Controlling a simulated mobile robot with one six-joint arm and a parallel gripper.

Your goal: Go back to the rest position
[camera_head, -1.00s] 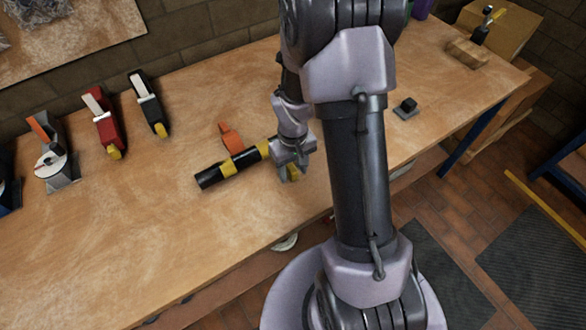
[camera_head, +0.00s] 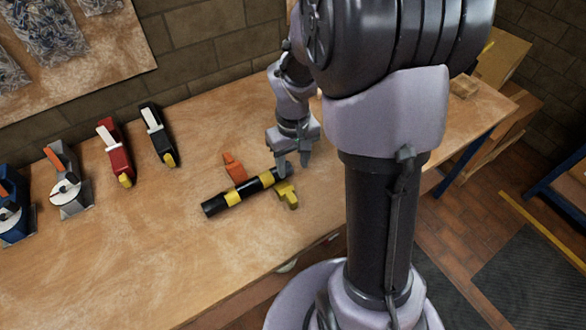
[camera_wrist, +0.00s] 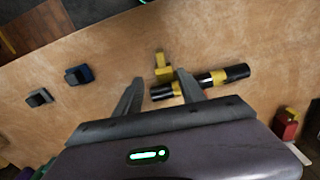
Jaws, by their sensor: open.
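My gripper (camera_head: 293,165) is open and empty, above the workbench near the right end of a black tube with yellow bands (camera_head: 240,193). The tube lies on the bench. A yellow T-shaped piece (camera_head: 288,194) sits by the tube's right end; I cannot tell if they touch. An orange piece (camera_head: 233,166) stands behind the tube. In the wrist view, my gripper's fingers (camera_wrist: 158,88) are spread, with the yellow piece (camera_wrist: 162,68) beyond them and the tube (camera_wrist: 238,72) partly behind the right finger.
The workbench (camera_head: 130,245) is bare at the front left. A brick wall rises behind. My own arm hides much of the right side; a wooden block (camera_head: 463,87) stands at the far right.

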